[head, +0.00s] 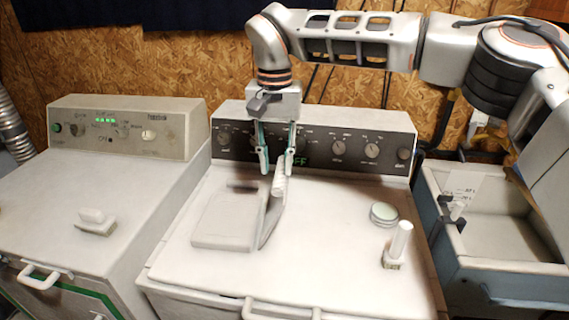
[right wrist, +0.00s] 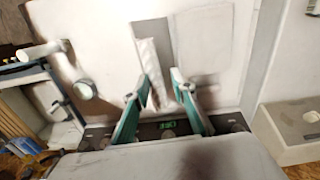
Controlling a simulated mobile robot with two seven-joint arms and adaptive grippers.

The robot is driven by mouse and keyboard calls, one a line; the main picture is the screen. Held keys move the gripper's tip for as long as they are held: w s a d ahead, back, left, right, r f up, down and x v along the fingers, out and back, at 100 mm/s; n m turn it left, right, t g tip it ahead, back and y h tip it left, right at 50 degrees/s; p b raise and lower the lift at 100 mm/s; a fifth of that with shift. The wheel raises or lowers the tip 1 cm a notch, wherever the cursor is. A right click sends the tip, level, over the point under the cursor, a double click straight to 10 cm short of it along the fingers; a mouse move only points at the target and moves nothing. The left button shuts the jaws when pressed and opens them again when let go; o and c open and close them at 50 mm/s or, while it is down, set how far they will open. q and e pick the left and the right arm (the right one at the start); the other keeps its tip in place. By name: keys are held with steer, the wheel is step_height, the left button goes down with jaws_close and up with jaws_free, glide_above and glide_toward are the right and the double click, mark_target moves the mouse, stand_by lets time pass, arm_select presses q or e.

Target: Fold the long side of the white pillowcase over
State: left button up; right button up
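The white pillowcase (head: 220,225) lies on the top of the middle machine, left of its centre. Its long right-hand strip stands up from the flat part, with its far end raised. In the right wrist view the flat part of the pillowcase (right wrist: 203,42) is on the right and the raised strip is left of it. My right gripper (head: 277,170) points down at the raised far end. In the right wrist view its fingers (right wrist: 160,78) are apart, with the strip's end between them; I cannot tell whether they touch it. My left gripper is not in view.
The middle machine's control panel (head: 345,145) stands close behind my right gripper. A round tin (head: 383,214) and a white upright cylinder (head: 399,243) are on the right. Another machine (head: 50,190) stands left, a sink (head: 500,225) right. The front of the middle top is clear.

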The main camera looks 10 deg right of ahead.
steer(key=shift+a, duration=0.7)
